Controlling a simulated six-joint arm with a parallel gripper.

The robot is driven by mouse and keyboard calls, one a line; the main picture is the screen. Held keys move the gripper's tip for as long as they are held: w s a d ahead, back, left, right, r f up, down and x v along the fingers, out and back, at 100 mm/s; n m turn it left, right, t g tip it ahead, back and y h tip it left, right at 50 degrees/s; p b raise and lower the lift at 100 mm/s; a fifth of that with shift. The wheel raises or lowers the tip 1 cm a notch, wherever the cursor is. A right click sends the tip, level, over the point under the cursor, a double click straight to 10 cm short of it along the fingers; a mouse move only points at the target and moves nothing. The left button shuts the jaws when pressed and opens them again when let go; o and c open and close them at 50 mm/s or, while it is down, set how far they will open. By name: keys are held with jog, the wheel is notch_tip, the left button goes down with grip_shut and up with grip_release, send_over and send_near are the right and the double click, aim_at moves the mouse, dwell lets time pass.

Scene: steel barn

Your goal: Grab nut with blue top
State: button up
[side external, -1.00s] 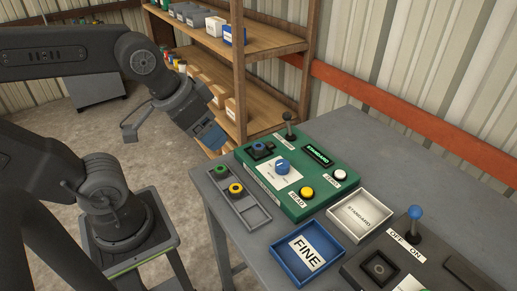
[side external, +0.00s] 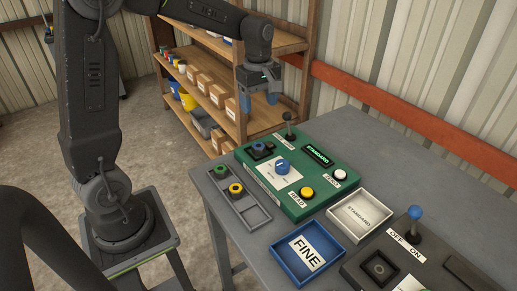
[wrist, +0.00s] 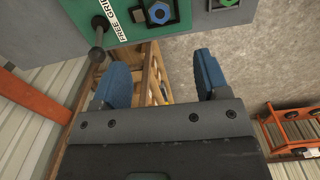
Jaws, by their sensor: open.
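The nut with the blue top (side external: 260,147) sits in a black holder at the back left of the green control box (side external: 305,207). In the wrist view the nut (wrist: 159,13) shows at the top edge, beyond the fingers. My gripper (side external: 259,102) is open and empty. It hangs fingers down, above and apart from the nut, near the shelf. Its two blue fingers (wrist: 162,68) are spread in the wrist view. A nut with a green top (side external: 221,171) and one with a yellow top (side external: 236,189) stand in the grey tray (side external: 257,216).
A black lever (side external: 289,130) stands upright close behind the nut; it also shows in the wrist view (wrist: 99,28). A blue knob (side external: 282,167) is in front of it. The blue FINE tray (side external: 284,266) and white STANDARD tray (side external: 384,224) lie nearer. Wooden shelves (side external: 240,60) stand behind.

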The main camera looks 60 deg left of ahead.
send_over(260, 147)
jog(key=f, duration=0.9)
jog(key=shift+a, duration=0.25)
jog(key=shift+d+f, duration=0.2)
jog(key=shift+f, duration=2.45)
jog(key=shift+c, duration=0.3)
jog(key=c, duration=1.1)
jog(key=shift+o, duration=0.2)
jog(key=shift+r, duration=0.1)
